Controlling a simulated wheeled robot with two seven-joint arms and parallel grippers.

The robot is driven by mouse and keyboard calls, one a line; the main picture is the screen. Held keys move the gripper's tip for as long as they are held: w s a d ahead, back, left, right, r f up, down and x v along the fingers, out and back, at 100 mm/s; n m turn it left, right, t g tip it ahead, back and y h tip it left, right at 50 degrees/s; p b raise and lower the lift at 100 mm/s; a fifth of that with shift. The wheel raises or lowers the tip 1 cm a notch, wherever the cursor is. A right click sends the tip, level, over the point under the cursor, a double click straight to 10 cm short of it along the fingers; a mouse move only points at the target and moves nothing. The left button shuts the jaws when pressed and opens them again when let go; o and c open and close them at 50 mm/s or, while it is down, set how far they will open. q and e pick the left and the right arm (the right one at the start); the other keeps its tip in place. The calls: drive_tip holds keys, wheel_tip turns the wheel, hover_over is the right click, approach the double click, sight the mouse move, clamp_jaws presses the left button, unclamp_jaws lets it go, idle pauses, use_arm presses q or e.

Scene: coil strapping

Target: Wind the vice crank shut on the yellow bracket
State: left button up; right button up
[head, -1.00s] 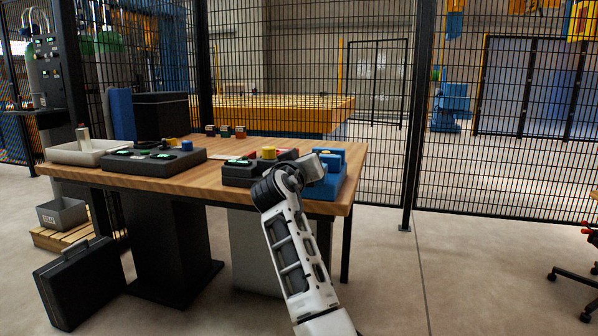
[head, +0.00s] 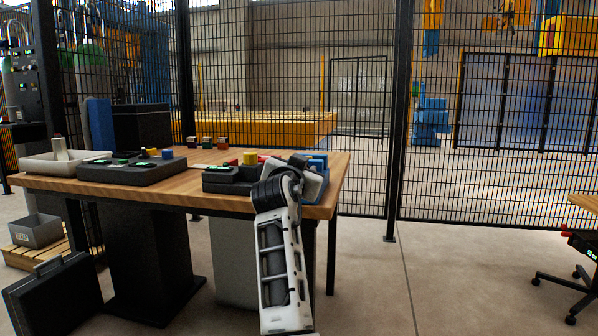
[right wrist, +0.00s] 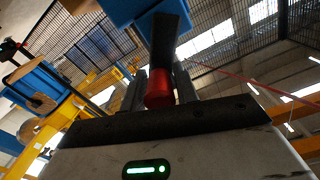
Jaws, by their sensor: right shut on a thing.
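The blue vice (head: 317,163) stands at the right end of the wooden table, partly hidden behind my right arm. In the right wrist view, a dark crank arm (right wrist: 166,32) ends in a red knob (right wrist: 158,92). My right gripper (right wrist: 160,76) is shut on this knob, with one finger on each side of it. A blue part (right wrist: 122,10), seemingly of the vice, shows above the crank. A yellow piece (head: 250,157) stands on a dark block left of the vice; I cannot tell whether it is the bracket. The vice jaws are hidden. My left gripper is out of view.
The wooden table (head: 200,186) also holds dark consoles (head: 136,172), a pale tray (head: 38,169) and several small coloured blocks near the back. A black case (head: 52,296) stands on the floor at left. Mesh fencing runs behind the table.

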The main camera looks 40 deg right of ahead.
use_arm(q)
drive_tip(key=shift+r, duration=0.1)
use_arm(e)
drive_tip(key=shift+s+d+f, duration=0.1)
drive_tip(key=shift+d+f, duration=0.05)
drive_tip(key=shift+f, duration=0.2)
drive_tip(key=o, duration=0.9)
drive_tip(key=shift+c, duration=0.2)
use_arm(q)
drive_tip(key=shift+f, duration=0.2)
use_arm(e)
drive_tip(key=shift+r, duration=0.1)
use_arm(q)
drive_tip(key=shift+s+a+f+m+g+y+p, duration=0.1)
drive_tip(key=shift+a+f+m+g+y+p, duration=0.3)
drive_tip(key=shift+p, duration=0.75)
use_arm(e)
drive_tip(key=v, duration=1.6)
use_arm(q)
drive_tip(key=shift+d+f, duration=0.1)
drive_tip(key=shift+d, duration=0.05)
